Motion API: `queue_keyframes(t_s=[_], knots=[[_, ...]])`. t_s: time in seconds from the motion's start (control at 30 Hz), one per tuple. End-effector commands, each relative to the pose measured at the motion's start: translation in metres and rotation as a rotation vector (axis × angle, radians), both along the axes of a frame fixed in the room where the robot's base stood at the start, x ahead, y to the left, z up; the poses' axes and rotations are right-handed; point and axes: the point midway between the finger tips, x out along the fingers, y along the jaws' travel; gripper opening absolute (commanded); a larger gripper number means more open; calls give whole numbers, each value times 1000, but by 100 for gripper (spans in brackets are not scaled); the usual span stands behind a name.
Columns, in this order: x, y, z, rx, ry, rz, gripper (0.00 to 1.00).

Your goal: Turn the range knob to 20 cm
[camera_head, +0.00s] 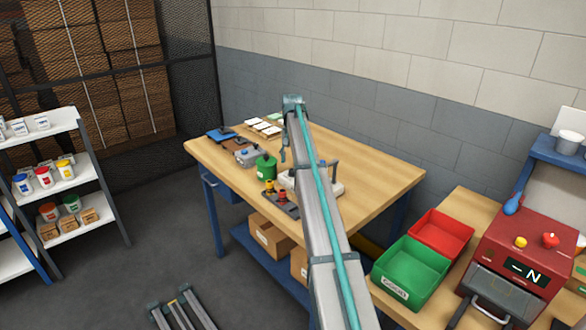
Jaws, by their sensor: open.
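I cannot make out the range knob or any 20 cm marking at this size. A small grey box (247,156) with a bluish top part stands on the wooden table, left of my arm. A pale device (330,188) with an upright handle stands on the table, partly hidden behind my arm. I cannot tell which of them, if either, carries the knob. My arm reaches up across the middle of the view and bends down over the table. My gripper is hidden behind the arm.
A green canister (266,167) and a dark block with yellow and red tops (281,195) stand near the arm. A blue clipboard-like item (221,134) and white cards (263,127) lie farther back. The wooden table's (385,172) right side is clear. Green (412,268) and red (441,233) bins stand right.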

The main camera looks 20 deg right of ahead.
Motion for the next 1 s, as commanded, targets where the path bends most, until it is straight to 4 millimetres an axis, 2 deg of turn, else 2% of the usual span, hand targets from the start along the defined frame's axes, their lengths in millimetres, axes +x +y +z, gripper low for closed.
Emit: queue_keyframes(t_s=[0.1, 0.3, 0.7, 0.77, 1.0], knots=[[-1, 0, -20, 1, 1, 0, 58], [0, 0, -42, 0, 0, 1, 58], [0, 0, -50, 1, -1, 1, 58], [0, 0, -51, 1, -1, 1, 51], [0, 0, -50, 1, -1, 1, 11]])
